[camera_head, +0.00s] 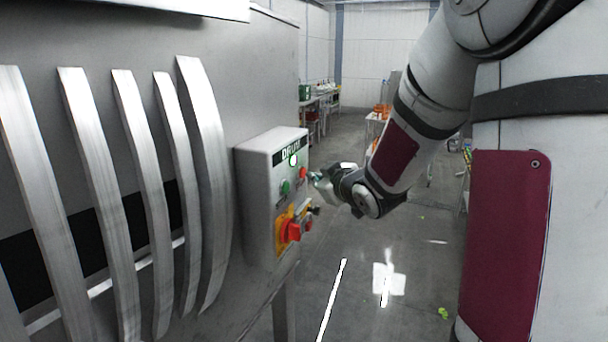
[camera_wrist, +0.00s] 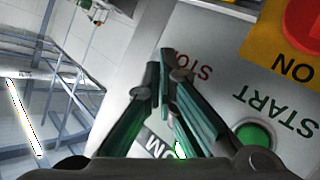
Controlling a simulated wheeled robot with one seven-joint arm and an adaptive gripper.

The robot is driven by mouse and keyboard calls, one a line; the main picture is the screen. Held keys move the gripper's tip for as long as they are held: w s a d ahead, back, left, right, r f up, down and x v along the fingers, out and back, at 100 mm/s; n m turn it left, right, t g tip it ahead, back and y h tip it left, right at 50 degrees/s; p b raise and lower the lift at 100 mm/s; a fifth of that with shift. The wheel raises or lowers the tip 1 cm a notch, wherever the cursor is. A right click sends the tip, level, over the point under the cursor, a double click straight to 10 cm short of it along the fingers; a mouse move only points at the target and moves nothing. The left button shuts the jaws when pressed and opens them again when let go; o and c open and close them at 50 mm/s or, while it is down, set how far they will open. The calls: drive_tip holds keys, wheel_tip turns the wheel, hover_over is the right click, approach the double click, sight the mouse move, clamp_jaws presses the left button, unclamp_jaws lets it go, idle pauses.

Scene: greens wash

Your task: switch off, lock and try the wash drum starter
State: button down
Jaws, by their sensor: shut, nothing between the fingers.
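The starter is a light grey box (camera_head: 256,190) labelled DRUM on the side of the big machine. It has a lit green lamp (camera_head: 293,160), a green START button (camera_head: 285,187) and a red STOP button (camera_head: 303,173). The START button also shows in the wrist view (camera_wrist: 255,137). Low on the box, a red switch handle (camera_head: 291,231) sits on a yellow plate (camera_wrist: 262,45) marked ON; its exact setting is unclear. My gripper (camera_head: 317,179) is shut and empty, its fingertips (camera_wrist: 166,60) close to the STOP button. In the wrist view the fingers hide that button; contact cannot be told.
Small dark and red items (camera_head: 309,222) sit beside the switch, too small to identify surely. Curved metal bars (camera_head: 205,180) stand left of the box. The floor (camera_head: 360,260) right of the box is open. Tables with orange and green items stand farther back.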

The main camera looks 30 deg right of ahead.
drive_tip(key=shift+w+a, duration=0.35)
idle(0.9)
drive_tip(key=shift+d, duration=0.1)
drive_tip(key=shift+s+d+p, duration=0.35)
drive_tip(key=shift+s+d, duration=0.1)
drive_tip(key=shift+s, duration=0.25)
drive_tip(key=shift+s+d, duration=0.1)
drive_tip(key=s+d+p, duration=0.1)
drive_tip(key=s, duration=0.1)
drive_tip(key=s+d+p, duration=0.1)
drive_tip(key=d, duration=0.1)
drive_tip(key=shift+s+p, duration=0.4)
idle(0.7)
